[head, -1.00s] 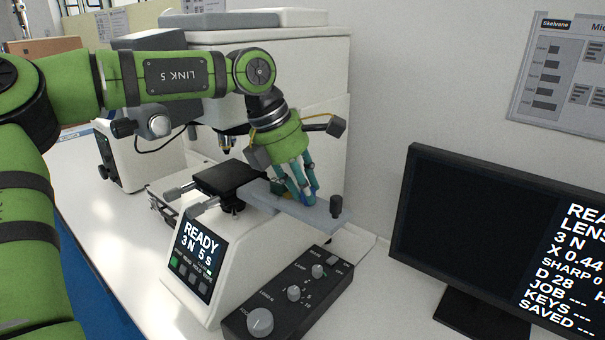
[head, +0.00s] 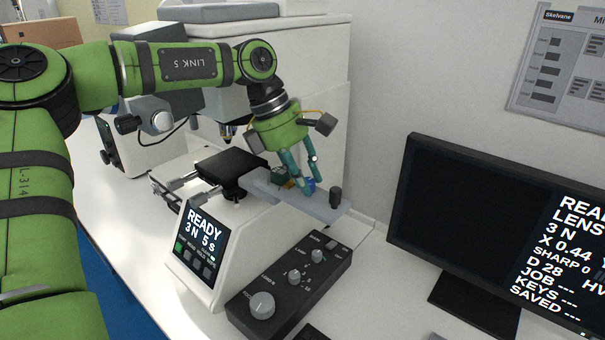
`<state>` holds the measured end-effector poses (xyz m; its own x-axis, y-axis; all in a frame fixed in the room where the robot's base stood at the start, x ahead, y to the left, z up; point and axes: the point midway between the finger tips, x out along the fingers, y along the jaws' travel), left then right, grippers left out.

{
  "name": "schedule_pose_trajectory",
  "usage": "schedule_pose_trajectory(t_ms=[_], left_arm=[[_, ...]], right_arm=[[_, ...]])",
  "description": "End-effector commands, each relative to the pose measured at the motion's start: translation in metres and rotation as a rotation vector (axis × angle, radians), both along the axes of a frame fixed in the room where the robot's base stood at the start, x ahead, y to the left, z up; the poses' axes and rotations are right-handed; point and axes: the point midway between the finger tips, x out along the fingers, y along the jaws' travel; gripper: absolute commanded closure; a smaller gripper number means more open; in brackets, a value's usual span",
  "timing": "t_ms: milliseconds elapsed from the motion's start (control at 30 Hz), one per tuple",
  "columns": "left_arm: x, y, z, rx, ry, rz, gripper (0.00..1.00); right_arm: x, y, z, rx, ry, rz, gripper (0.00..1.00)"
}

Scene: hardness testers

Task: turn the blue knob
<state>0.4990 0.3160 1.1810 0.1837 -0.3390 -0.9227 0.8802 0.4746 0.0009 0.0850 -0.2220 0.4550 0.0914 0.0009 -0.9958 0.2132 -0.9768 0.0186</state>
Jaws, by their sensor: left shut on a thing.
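The blue knob (head: 310,184) shows as a small blue patch on the grey arm-like plate (head: 265,186) of the white hardness tester. My left gripper (head: 304,186) reaches down from the upper left with its teal fingers at the knob. The fingers are shut on the blue knob and hide part of it. My right gripper is not in view.
A black upright post (head: 335,196) stands at the plate's right end, close to my fingers. A black stage (head: 231,165) lies to the left. A control box with dials (head: 290,290) sits in front, and a monitor (head: 455,220) stands at the right.

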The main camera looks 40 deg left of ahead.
Motion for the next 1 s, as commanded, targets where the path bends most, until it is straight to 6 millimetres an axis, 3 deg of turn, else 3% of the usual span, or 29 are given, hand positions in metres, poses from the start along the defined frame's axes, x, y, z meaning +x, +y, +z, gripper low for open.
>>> schedule_pose_trajectory(t_ms=[167,200,233,633,1000], left_arm=[[0.001,-0.003,0.003,-0.007,-0.008,-0.001,1.0],[0.001,-0.003,0.003,-0.006,-0.007,-0.001,0.63],[0.001,-0.003,0.003,-0.007,-0.007,-0.001,0.51],[-0.001,0.0,0.005,-0.001,-0.002,0.0,0.51],[-0.01,0.017,0.058,-0.001,-0.005,0.001,0.51]], right_arm=[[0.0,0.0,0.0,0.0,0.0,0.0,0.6],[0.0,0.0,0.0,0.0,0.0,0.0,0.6],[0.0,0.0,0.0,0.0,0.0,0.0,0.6],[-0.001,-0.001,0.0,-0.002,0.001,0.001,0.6],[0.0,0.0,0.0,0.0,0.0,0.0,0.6]])
